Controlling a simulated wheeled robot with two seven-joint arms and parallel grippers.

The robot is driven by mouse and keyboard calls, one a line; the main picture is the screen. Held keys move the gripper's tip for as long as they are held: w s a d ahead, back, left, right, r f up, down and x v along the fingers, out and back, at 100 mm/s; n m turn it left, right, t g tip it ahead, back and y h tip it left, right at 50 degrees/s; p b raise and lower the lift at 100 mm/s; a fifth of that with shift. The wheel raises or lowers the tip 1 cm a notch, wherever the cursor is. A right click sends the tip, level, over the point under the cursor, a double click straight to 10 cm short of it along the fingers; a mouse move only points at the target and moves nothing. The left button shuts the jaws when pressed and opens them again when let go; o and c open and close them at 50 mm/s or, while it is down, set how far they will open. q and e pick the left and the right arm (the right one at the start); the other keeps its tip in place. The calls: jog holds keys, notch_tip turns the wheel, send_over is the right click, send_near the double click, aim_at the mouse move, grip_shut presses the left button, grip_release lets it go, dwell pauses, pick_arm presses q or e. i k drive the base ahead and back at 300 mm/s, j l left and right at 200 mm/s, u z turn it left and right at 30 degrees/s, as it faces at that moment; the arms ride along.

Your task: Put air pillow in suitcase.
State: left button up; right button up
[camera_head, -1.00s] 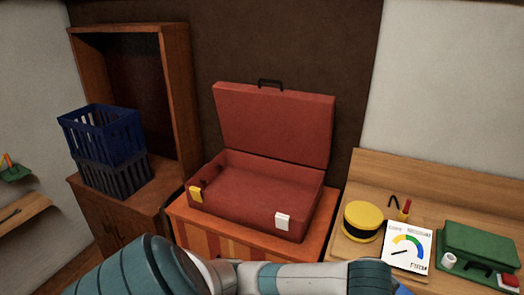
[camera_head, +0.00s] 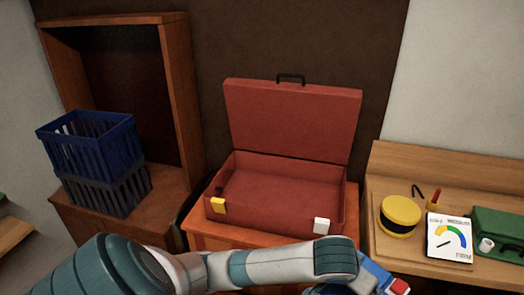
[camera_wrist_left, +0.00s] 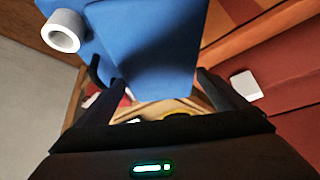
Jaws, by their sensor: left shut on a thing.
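The blue air pillow (camera_wrist_left: 145,40) fills the upper middle of the left wrist view, between the fingers of my left gripper (camera_wrist_left: 160,80), which is shut on it. A blue part of it (camera_head: 374,272) also shows low in the head view, past the end of my left forearm, at the front right of the suitcase. The red suitcase (camera_head: 292,125) stands open, its lid upright at the back and its base (camera_head: 275,190) empty where I see inside. A white latch and a yellow latch are on its front. My right gripper is not in view.
The suitcase sits on an orange-brown stand (camera_head: 205,238). A blue and dark basket (camera_head: 90,150) stands on a wooden cabinet at left. A yellow round tin (camera_head: 400,213), a dial card (camera_head: 449,240) and a green case (camera_head: 500,230) are on the wooden bench at right.

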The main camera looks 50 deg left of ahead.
aim_at(277, 207)
jog(key=k+j, duration=0.15)
jog(key=j, duration=0.2)
jog(key=k+j, duration=0.15)
jog(key=j, duration=0.25)
jog(key=k+j, duration=0.15)
jog(key=j, duration=0.2)
jog(key=k+j, duration=0.15)
jog(key=j, duration=0.25)
jog(key=k+j, duration=0.15)
jog(key=j, duration=0.2)
